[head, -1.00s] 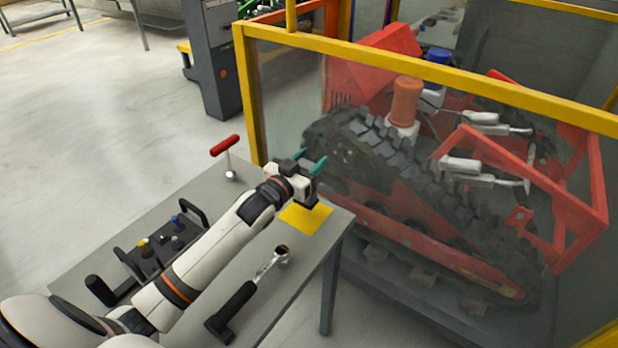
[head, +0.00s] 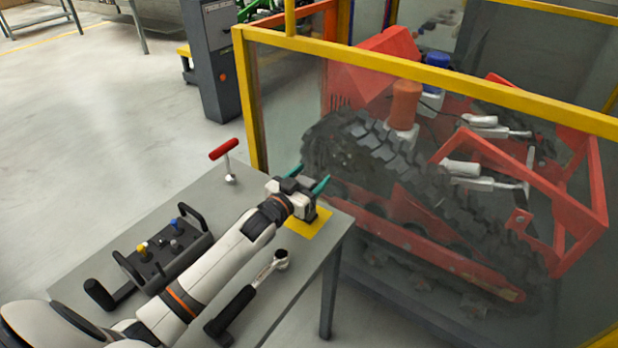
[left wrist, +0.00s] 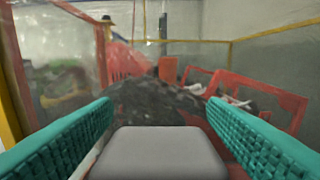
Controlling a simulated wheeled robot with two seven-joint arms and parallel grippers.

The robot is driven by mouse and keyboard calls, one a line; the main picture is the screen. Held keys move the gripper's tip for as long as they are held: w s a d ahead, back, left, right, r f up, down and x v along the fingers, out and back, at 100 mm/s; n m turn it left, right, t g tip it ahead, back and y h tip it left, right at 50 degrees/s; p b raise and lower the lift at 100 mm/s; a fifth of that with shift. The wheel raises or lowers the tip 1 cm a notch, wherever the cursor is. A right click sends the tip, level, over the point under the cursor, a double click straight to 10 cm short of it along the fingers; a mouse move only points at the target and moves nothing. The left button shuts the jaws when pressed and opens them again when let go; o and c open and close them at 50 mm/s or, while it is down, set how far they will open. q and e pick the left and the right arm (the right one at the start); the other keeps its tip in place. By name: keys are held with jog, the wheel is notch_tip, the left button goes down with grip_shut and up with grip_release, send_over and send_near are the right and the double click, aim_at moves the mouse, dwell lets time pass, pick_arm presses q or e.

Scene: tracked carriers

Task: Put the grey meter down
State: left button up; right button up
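My left gripper (head: 313,173) reaches over the table's far end, its two teal fingers apart and pointing at the glazed cage. In the head view, a dark and pale body that may be the meter (head: 309,213) shows under the gripper at the yellow square (head: 303,233). The gripper hides much of it, so its contact with the table is unclear. My right gripper is out of view.
On the grey table (head: 100,283) are a red-handled T-shaped tool (head: 224,150), a control box with knobs (head: 160,250) and a black-handled wrench (head: 240,298). The yellow-framed cage (head: 400,68) stands just beyond, with a red tracked carrier (head: 430,235) inside.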

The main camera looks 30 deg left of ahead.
pick_arm(q)
jog(key=s+a, duration=0.1)
jog(key=s, duration=1.1)
jog(key=shift+a+b, duration=0.35)
jog(key=shift+b, duration=0.1)
